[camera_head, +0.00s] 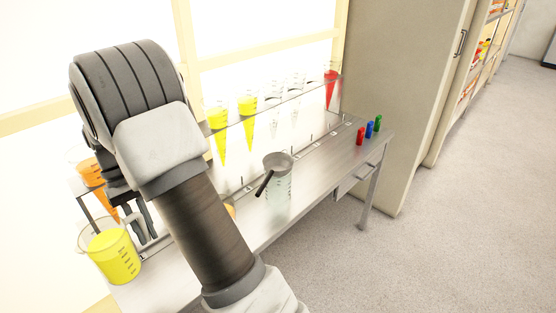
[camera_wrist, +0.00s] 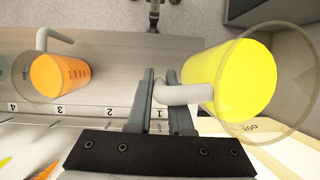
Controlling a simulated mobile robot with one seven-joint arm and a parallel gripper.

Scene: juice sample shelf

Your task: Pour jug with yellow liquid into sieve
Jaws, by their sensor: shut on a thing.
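The jug with yellow liquid (camera_head: 112,258) is at the lower left in the head view, at the near left end of the bench. It shows large at the right of the wrist view (camera_wrist: 235,80). My gripper (camera_wrist: 161,78) is shut on its pale handle (camera_wrist: 186,95). In the head view my gripper (camera_head: 142,226) is just right of the jug, partly hidden by my arm. I cannot tell whether the jug's base touches the bench. The sieve (camera_head: 277,162), with a dark handle, rests on top of a clear jug (camera_head: 282,192) mid-bench.
A jug with orange liquid (camera_wrist: 60,75) stands on the bench (camera_head: 325,150) between. A rack holds several cones, including yellow ones (camera_head: 220,125), a red one (camera_head: 331,88) and an orange one (camera_head: 92,175). Small red, blue and green items (camera_head: 369,127) stand at the far end.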

